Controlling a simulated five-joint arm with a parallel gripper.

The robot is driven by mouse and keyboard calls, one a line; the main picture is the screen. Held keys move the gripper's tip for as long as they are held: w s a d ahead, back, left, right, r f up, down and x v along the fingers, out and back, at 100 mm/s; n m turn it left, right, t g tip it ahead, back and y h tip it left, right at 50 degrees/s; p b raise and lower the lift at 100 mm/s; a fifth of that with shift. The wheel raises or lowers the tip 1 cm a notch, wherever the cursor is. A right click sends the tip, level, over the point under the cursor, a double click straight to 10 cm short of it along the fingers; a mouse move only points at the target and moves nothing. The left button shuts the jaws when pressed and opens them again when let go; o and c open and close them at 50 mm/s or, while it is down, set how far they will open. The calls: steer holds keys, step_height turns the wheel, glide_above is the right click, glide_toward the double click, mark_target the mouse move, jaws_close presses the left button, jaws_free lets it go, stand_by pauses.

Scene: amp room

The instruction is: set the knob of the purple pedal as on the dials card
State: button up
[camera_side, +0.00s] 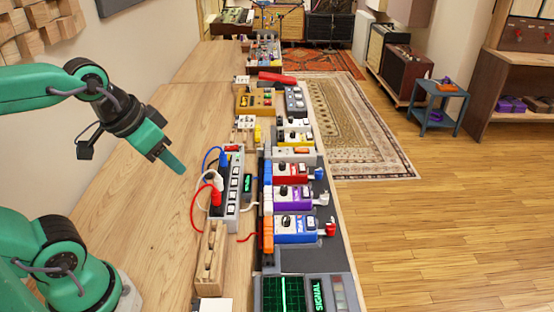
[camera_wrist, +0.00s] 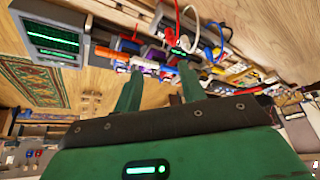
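The purple pedal (camera_side: 300,200) sits in a row on the dark pedalboard, between a red pedal (camera_side: 291,174) and a blue pedal (camera_side: 300,229). A dark knob (camera_side: 283,190) shows on its top, but its pointer is too small to read. My gripper (camera_side: 178,167) hangs above the wooden bench to the left of the pedals, apart from them. In the wrist view my gripper (camera_wrist: 161,75) has its two green fingers spread with nothing between them. A white card (camera_side: 213,304) lies at the bottom edge; I cannot tell whether it is the dials card.
A white power strip (camera_side: 232,190) with red and blue plugs and loose cables stands between my gripper and the pedals. A wooden block (camera_side: 210,258) and a green-screened scope (camera_side: 292,293) are in front. The bench's left side is clear.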

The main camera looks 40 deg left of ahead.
steer(key=w+d+r+m+g, duration=0.1)
steer(key=w+m, duration=0.2)
steer(key=w, duration=0.3)
steer(key=m+g, duration=0.4)
steer(key=m, duration=0.5)
glide_toward(284, 187)
steer(key=shift+s+f, duration=0.1)
steer(key=shift+f, duration=0.1)
steer(key=shift+w+f, duration=0.2)
steer(key=shift+f, duration=0.05)
steer(key=shift+f, duration=0.15)
steer(key=shift+f, duration=3.75)
jaws_close()
